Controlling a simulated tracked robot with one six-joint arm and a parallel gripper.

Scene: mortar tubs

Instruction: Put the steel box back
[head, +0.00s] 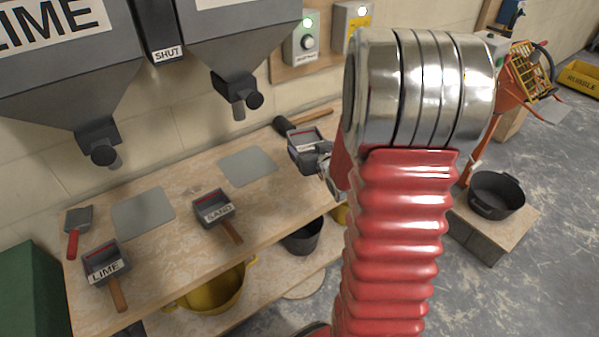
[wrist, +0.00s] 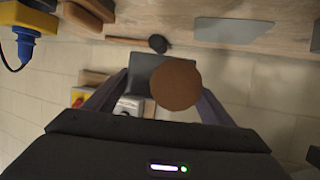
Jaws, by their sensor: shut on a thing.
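A small grey steel box (head: 304,150) with a dark red inside and a white label I cannot read shows left of my arm in the head view. My gripper (head: 326,165) is shut on it, mostly hidden behind my arm. In the wrist view my gripper (wrist: 160,98) has its two fingers either side of a round brown handle end (wrist: 178,84), with the grey box (wrist: 147,70) behind it. The box is over the right part of the bench near the mallet; I cannot tell whether it touches the bench.
The bench (head: 170,255) holds a LIME box (head: 101,263), a SAND box (head: 212,207), two grey plates (head: 143,213) (head: 248,167), a red-handled scoop (head: 76,228) and a mallet (head: 305,121). Hoppers (head: 60,75) overhang it. A black tub (head: 497,194) stands right.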

